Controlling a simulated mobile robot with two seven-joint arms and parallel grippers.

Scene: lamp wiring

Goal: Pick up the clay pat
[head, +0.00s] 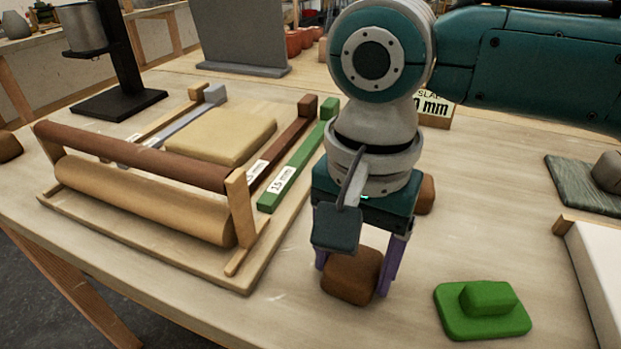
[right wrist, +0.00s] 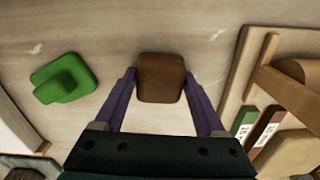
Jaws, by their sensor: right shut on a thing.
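A brown, rounded block, which looks like the clay pat (head: 350,277), is on or just above the table near its front edge in the head view. My right gripper (head: 354,272) points down over it, with one purple finger on each side, shut on it. In the right wrist view the clay pat (right wrist: 160,78) sits between the two fingertips (right wrist: 160,86). I cannot tell whether it touches the table. My left gripper is not in view.
A green block with a handle (head: 486,308) lies right of the gripper. A wooden board with a rolling pin (head: 145,200), a tan slab (head: 222,140) and coloured strips is at left. Another brown lump (head: 425,194) is behind the gripper. A white slab (head: 598,275) is at right.

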